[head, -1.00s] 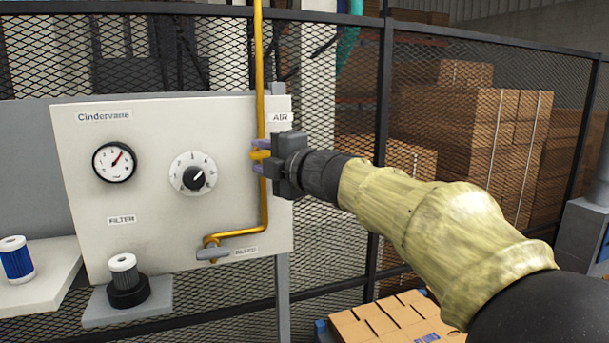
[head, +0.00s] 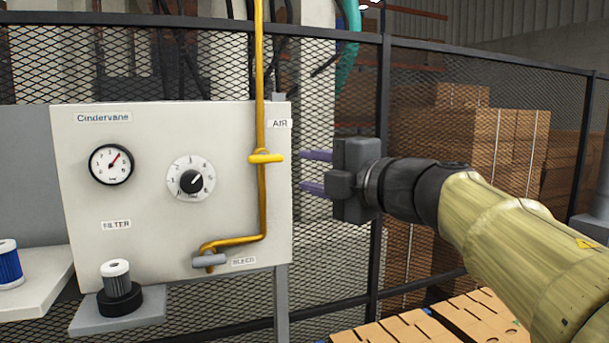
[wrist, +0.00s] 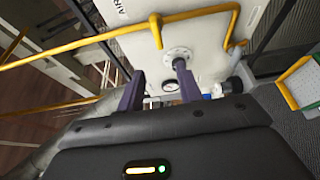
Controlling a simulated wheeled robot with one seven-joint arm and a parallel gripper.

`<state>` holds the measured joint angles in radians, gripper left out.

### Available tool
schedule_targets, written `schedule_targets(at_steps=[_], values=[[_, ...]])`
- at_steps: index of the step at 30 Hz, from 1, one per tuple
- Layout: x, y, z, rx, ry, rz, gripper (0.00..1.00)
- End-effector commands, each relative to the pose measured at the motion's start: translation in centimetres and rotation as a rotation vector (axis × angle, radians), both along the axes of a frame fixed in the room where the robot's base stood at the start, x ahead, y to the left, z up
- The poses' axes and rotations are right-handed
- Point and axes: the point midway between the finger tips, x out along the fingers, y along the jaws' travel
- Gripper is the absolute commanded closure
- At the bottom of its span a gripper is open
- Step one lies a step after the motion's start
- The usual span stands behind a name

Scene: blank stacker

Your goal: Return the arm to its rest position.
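My gripper (head: 316,172) is in the head view just right of the white panel (head: 150,230), with its purple fingers pointing left. The fingers are apart with nothing between them. The yellow air valve handle (head: 266,157) lies crosswise on the vertical yellow pipe, a short gap left of the fingertips. In the wrist view the two purple fingers (wrist: 158,82) are also apart and empty, with the panel beyond them. My arm comes in from the lower right.
The panel carries a gauge (head: 111,164), a dial (head: 190,182) and a grey bleed handle (head: 210,260). A filter (head: 116,275) stands on a shelf below, and a blue one (head: 9,264) at left. Behind are a mesh fence (head: 430,75) and stacked boxes (head: 505,145).

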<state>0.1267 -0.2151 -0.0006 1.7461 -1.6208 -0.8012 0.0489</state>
Motion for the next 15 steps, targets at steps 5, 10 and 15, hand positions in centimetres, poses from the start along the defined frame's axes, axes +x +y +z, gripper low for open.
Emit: schedule_targets(at_steps=[5, 10, 15], values=[[0.2, 0.0, -0.2, 0.008, 0.004, -0.004, 0.65], [1.9, -1.0, -3.2, 0.125, 0.064, -0.073, 0.65], [5.1, -3.9, -10.7, 0.360, 0.226, -0.259, 0.65]])
